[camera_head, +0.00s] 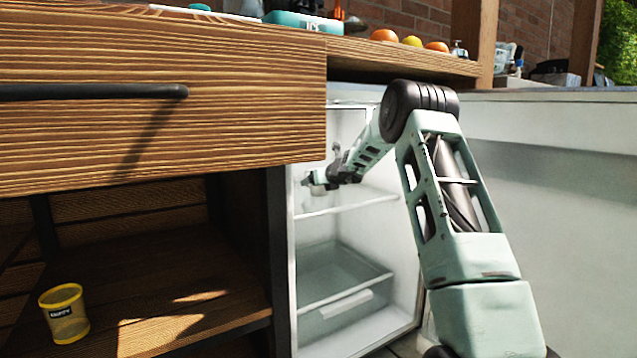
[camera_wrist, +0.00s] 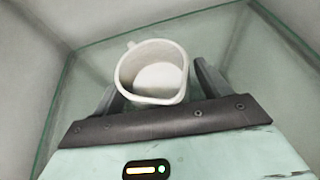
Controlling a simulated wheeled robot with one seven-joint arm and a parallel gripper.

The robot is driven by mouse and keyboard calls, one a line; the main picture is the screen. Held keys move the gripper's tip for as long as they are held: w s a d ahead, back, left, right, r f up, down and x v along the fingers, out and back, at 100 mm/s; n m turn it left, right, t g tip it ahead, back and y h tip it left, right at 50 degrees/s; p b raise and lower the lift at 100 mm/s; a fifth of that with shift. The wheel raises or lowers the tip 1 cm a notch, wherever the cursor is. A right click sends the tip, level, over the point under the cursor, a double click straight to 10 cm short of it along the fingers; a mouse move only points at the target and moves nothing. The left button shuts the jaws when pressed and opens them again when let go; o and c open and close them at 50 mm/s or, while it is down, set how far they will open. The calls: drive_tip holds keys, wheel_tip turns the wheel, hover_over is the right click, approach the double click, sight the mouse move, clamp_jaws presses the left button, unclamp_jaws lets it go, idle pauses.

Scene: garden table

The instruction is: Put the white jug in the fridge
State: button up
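The white jug (camera_wrist: 158,72) stands upright on the glass shelf (camera_wrist: 85,75) inside the fridge in the wrist view; I look down into its empty inside. My gripper (camera_wrist: 157,85) has one finger on each side of the jug, with a narrow gap visible at the right finger. The fingers look open around it. In the head view my gripper (camera_head: 322,181) reaches into the open fridge (camera_head: 410,235), just above the upper glass shelf (camera_head: 350,203). The jug is small and mostly hidden by the gripper there.
A clear drawer (camera_head: 340,290) sits below the shelf. The wooden counter front (camera_head: 160,120) with a black handle is at the left of the fridge. A yellow cup (camera_head: 64,313) stands on the lower wooden shelf. Oranges (camera_head: 384,35) and a teal box (camera_head: 303,22) are on top.

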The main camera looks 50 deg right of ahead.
drive_tip(key=p+v, duration=0.2)
drive_tip(key=v, duration=0.9)
drive_tip(key=shift+s+r, duration=0.2)
drive_tip(key=shift+s, duration=0.05)
drive_tip(key=shift+s+a, duration=0.1)
drive_tip(key=shift+s, duration=0.15)
